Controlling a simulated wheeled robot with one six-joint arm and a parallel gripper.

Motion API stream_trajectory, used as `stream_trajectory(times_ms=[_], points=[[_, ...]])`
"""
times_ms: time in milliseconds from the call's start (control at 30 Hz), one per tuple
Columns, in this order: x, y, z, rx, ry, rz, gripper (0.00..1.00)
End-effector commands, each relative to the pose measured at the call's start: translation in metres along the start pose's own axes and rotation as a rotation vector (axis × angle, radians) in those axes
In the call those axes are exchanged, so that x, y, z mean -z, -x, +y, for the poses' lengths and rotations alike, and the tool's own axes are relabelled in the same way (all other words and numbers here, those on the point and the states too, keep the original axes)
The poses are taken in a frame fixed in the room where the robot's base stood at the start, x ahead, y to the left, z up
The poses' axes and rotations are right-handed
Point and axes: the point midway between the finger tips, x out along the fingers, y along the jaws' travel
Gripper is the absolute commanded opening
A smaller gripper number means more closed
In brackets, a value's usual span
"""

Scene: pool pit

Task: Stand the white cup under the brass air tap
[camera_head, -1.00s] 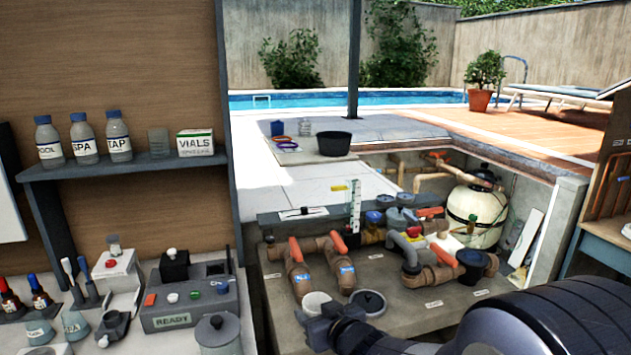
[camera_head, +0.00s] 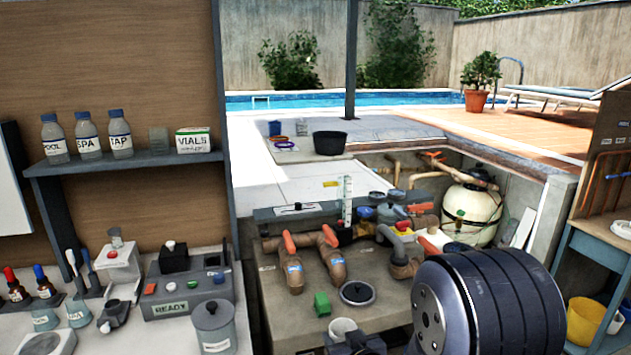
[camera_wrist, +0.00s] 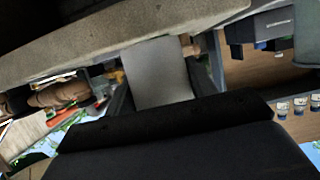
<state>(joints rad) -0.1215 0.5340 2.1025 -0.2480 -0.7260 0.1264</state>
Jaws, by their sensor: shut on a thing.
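The white cup (camera_head: 342,327) is at the bottom middle of the head view, near the front edge of the concrete pit ledge. My gripper (camera_head: 352,342) is shut on it; the fingers are partly cut off by the frame and my arm. In the wrist view a pale grey-white surface (camera_wrist: 158,72), probably the cup, sits between the dark fingers. The cup's base is hidden, so I cannot tell whether it touches anything. The cream filter tank (camera_head: 470,215) stands at the back right with pipework on top. I cannot single out the brass air tap with certainty.
Orange-handled pipes (camera_head: 290,265) and a grey pipe bend (camera_head: 397,245) stand on the ledge behind the cup. A blue bench (camera_head: 600,245) stands right, with a yellow bucket (camera_head: 585,320) below.

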Motion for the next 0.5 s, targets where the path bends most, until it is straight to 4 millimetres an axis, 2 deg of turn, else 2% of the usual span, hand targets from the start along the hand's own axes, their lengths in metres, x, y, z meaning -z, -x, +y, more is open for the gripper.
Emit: stream_trajectory(times_ms=[33, 200, 333, 500], points=[[-0.016, -0.001, 0.011, -0.034, -0.015, -0.01, 0.31], [-0.058, 0.003, 0.05, -0.161, -0.06, -0.009, 0.31], [-0.079, 0.009, 0.07, -0.232, -0.085, -0.006, 0.31], [-0.093, 0.014, 0.081, -0.274, -0.1, -0.002, 0.31]])
